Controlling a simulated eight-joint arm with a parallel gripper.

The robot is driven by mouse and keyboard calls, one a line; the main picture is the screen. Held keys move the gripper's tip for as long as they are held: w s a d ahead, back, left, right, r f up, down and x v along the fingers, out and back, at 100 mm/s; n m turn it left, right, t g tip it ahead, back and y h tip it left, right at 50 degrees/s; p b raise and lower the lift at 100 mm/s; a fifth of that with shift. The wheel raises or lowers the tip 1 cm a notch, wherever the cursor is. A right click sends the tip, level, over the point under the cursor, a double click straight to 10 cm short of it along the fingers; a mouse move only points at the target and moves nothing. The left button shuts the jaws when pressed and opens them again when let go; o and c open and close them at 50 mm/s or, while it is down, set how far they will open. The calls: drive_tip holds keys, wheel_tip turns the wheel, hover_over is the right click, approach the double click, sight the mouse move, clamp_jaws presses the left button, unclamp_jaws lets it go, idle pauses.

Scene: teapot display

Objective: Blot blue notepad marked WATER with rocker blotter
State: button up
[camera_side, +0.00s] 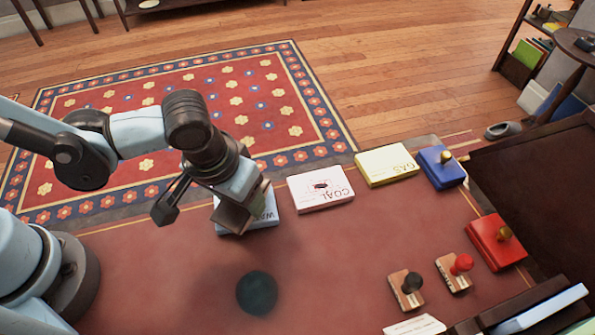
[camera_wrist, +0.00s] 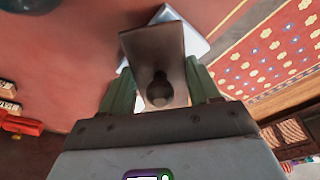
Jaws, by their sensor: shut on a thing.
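My gripper is shut on the knob of the rocker blotter (camera_side: 232,217), a brown-grey curved block. In the wrist view the green fingers (camera_wrist: 160,90) hold the dark knob, with the blotter's brown plate (camera_wrist: 153,44) beyond. The notepad's pale edge (camera_wrist: 195,44) shows behind the plate. I cannot tell whether the blotter touches the page.
A white COAL notepad (camera_side: 321,188) with a dark mark and a yellow GAS notepad (camera_side: 387,166) lie to the right. Blue (camera_side: 442,169) and red (camera_side: 495,242) knobbed boxes and two stamps (camera_side: 407,289) (camera_side: 454,271) are farther right. A dark round thing (camera_side: 257,293) is in front.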

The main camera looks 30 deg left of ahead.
drive_tip(key=shift+w, duration=0.15)
drive_tip(key=shift+w+f+g, duration=0.1)
drive_tip(key=shift+w+g, duration=0.25)
drive_tip(key=shift+g, duration=0.85)
drive_tip(key=shift+w+g, duration=0.45)
drive_tip(key=shift+g, duration=0.75)
drive_tip(key=shift+s+t, duration=0.5)
drive_tip(key=shift+t, duration=0.7)
drive_tip(key=shift+s+t, duration=0.45)
drive_tip(key=shift+t, duration=0.75)
drive_tip(key=shift+w, duration=0.1)
